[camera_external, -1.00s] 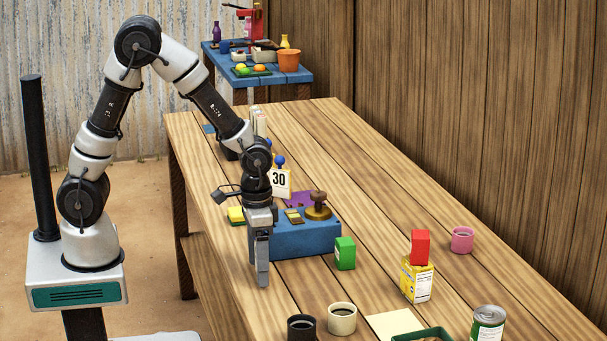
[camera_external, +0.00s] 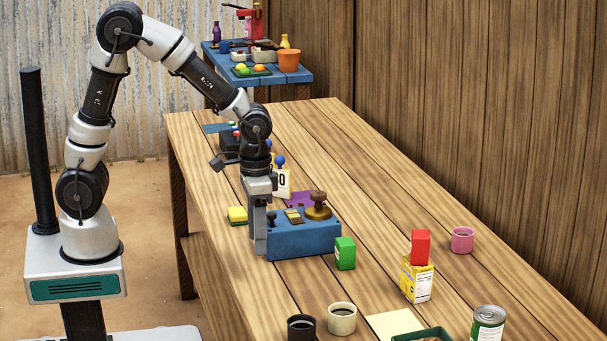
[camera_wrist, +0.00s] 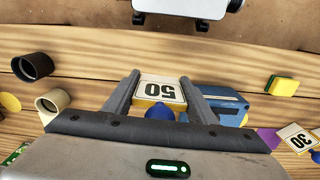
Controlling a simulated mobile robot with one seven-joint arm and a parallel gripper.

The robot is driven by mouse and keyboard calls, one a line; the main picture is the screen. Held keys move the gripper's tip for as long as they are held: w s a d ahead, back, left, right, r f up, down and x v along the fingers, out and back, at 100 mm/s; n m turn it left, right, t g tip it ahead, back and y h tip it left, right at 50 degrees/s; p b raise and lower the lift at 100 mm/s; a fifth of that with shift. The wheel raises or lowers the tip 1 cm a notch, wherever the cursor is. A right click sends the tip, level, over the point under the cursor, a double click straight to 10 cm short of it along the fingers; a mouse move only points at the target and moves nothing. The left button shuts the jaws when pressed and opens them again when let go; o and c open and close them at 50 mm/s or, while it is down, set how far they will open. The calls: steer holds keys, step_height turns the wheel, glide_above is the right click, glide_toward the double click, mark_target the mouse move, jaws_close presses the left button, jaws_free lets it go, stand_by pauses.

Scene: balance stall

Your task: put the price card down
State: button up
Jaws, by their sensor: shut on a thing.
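The price card with a black 50 (camera_wrist: 160,92) and a blue knob (camera_wrist: 160,112) is between the two fingers of my gripper (camera_wrist: 160,98) in the wrist view. In the external view my gripper (camera_external: 260,247) points down over the near left side of the wooden table (camera_external: 400,200), in front of the blue block's left end. The 50 card is hidden there, and I cannot tell whether it touches the table. A second card, marked 30 (camera_wrist: 297,137), stands to the right in the wrist view; it shows partly behind my gripper in the external view (camera_external: 284,185).
The blue block (camera_external: 305,241) carries a brass knobbed weight (camera_external: 318,207). A yellow sponge (camera_external: 237,214) lies left of my gripper, a green box (camera_external: 345,254) right of the block. A black cup (camera_external: 301,329) and cream cup (camera_external: 342,319) stand nearer. Bare wood lies between.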

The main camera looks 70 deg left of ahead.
steer(key=shift+r, duration=1.8)
step_height(320, 180, up, 4)
steer(key=shift+r, duration=0.2)
steer(key=w+a+r+p, duration=0.2)
steer(key=w+a+p, duration=0.2)
steer(key=w+a, duration=0.9)
steer(key=w+a+f+p, duration=0.2)
steer(key=w+a, duration=0.1)
steer(key=a, duration=1.4)
steer(key=shift+n, duration=0.3)
step_height(320, 180, down, 10)
steer(key=shift+f, duration=2.45)
steer(key=shift+f+b, duration=0.1)
steer(key=shift+b, duration=0.25)
